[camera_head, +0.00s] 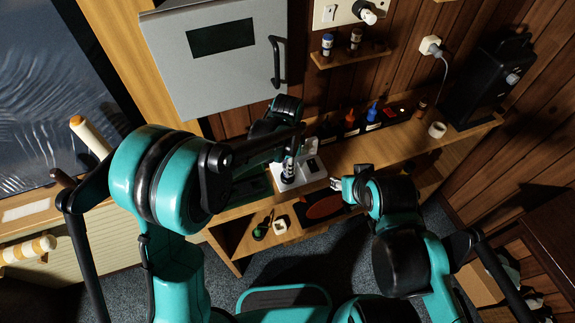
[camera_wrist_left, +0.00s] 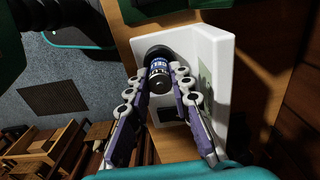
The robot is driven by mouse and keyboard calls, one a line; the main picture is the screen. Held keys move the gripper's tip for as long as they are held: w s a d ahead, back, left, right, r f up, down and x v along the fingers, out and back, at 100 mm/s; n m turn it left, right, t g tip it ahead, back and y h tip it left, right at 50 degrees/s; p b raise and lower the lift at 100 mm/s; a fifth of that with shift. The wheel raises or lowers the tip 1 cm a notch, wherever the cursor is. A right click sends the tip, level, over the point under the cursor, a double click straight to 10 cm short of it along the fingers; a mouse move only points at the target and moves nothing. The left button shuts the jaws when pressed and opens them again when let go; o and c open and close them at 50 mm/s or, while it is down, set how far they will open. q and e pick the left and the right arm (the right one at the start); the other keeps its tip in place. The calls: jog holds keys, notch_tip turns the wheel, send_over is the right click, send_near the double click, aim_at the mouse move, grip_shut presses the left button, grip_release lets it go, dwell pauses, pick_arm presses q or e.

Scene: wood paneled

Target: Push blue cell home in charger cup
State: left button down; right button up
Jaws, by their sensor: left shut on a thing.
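The white charger (camera_head: 312,172) stands on the wooden bench in the head view. It also shows in the left wrist view (camera_wrist_left: 214,48), with a dark round cup on its face. The blue cell (camera_wrist_left: 158,68) has a blue label with white print and a black near end. Its far end is at the dark cup; how deep it sits is hard to tell. My left gripper (camera_wrist_left: 160,78) is shut on the cell, one finger on each side. My right gripper (camera_head: 336,184) is beside the charger's right, apart from it; its finger gap is too small to judge.
Several small bottles (camera_head: 350,122) stand along the back of the bench. A white cup (camera_head: 437,130) and a black machine (camera_head: 490,85) are farther right. A grey cabinet (camera_head: 190,70) hangs at upper left. A lower shelf holds a red oval thing (camera_head: 323,207).

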pick_arm(q)
jog(key=shift+f+b, duration=0.9)
jog(key=shift+f, duration=0.2)
jog(key=c, duration=1.3)
grip_release()
jog(key=shift+r, duration=0.1)
notch_tip(320, 180, up, 12)
jog(key=shift+f, duration=0.1)
jog(key=s+a+f+n+t+b, duration=0.1)
jog(key=s+a+n+t+b, duration=0.1)
jog(key=s+a+n, duration=0.3)
jog(key=s+a+f+n+t+b, duration=0.1)
jog(key=s+a+n, duration=0.3)
jog(key=a, duration=0.5)
jog(key=s+a+f+n+t+b, duration=0.2)
jog(key=s+a+n+t+b, duration=0.1)
jog(key=a, duration=0.5)
jog(key=shift+s+a+n+t, duration=0.1)
jog(key=shift+s+n+t, duration=0.5)
jog(key=shift+s+n, duration=0.75)
